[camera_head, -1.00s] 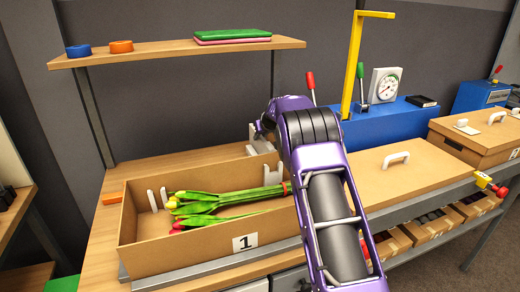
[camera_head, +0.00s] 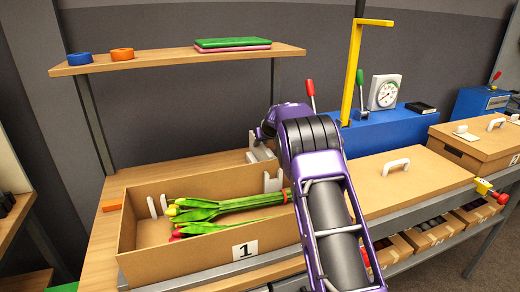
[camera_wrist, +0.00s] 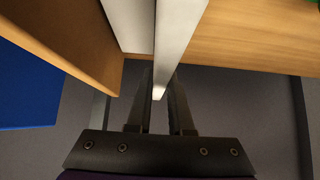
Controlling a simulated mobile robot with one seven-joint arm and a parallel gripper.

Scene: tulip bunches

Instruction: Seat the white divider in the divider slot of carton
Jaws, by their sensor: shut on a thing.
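The open cardboard carton (camera_head: 190,262) labelled 1 stands on the bench and holds tulips (camera_head: 215,208) lying along it. White slot posts stand at its left end (camera_head: 158,205) and right end (camera_head: 273,180). My gripper (camera_wrist: 161,82) is shut on the white divider (camera_wrist: 180,40), a thin board seen nearly edge-on in the wrist view. In the head view my gripper (camera_head: 262,146) is at the carton's far right, mostly hidden behind my arm. A brown wall (camera_wrist: 70,45) and a pale strip are left of the divider; whether they touch it is unclear.
A wooden shelf (camera_head: 180,58) above holds blue and orange rings and a green and pink stack. Right of my arm are a lidded box (camera_head: 410,180), a yellow post (camera_head: 352,75) and a blue unit with a dial (camera_head: 385,92). The bench behind the carton is clear.

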